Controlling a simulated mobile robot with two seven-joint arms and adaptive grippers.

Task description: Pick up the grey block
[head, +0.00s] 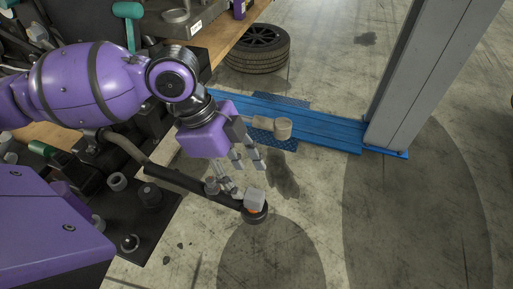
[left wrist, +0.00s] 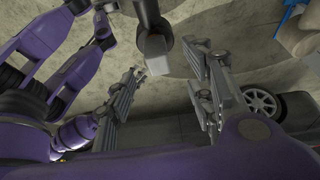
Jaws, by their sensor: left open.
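The grey block (head: 255,199) is a small light cube sitting on the round end of a dark bar that reaches out over the floor. A bit of orange shows just below the block. My left gripper (head: 249,178) is open and empty, with its fingers pointing down close above and behind the block. In the left wrist view the block (left wrist: 157,46) shows beyond the open fingers of my left gripper (left wrist: 170,62), in the gap between them. I cannot tell whether any finger touches it. My right gripper is not in view.
The dark bar (head: 190,183) runs from a cluttered dark bench (head: 145,225) at the left. A tyre (head: 257,50) lies on the floor behind. A blue lift base (head: 320,130) with a grey post (head: 425,75) stands at the right. The floor at front right is clear.

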